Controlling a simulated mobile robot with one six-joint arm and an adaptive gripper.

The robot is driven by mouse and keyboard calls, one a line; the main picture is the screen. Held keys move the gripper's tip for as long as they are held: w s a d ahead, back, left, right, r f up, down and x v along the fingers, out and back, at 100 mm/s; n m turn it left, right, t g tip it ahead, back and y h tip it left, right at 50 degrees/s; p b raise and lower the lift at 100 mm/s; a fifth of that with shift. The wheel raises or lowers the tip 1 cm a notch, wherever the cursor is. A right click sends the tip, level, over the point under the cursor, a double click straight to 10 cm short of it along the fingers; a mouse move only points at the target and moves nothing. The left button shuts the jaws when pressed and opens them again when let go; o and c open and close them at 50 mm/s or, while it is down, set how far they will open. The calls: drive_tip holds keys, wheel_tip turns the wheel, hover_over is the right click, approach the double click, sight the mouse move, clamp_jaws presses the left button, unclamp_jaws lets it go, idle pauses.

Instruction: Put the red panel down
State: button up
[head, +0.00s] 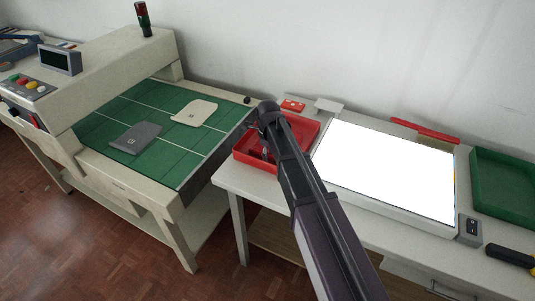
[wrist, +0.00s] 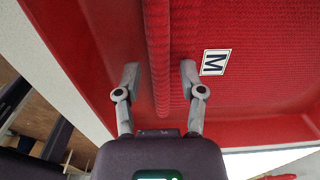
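A red ribbed knit panel (wrist: 215,95) with a white "M" label lies in the red tray (wrist: 90,60) in the wrist view. A raised ribbed red strip (wrist: 157,60) runs between my fingers; I cannot tell whether it is a fold of that panel or a separate piece. My gripper (wrist: 160,74) is low in the tray, its fingers apart on either side of the strip, with a gap at each side. In the head view my arm hides much of the red tray (head: 309,132), and my gripper (head: 266,152) is partly hidden inside it.
A white lit board (head: 385,170) lies right of the tray, with a red bar (head: 425,131) behind. A green tray (head: 505,185) and a small grey box (head: 470,230) stand farther right. On the left, a green press bed (head: 100,130) carries a grey panel (head: 136,138) and a cream panel (head: 194,112).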

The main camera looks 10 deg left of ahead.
drive_tip(key=shift+r, duration=0.2)
idle(0.3)
wheel_tip(320, 180, up, 12)
drive_tip(key=p, duration=1.2)
idle(0.9)
drive_tip(key=s+d+n, duration=0.8)
drive_tip(key=d+n, duration=0.3)
drive_tip(key=d, duration=0.2)
drive_tip(key=s+d+n, duration=0.9)
drive_tip(key=d+n, duration=0.2)
drive_tip(key=d, duration=0.2)
drive_tip(key=shift+s, duration=0.15)
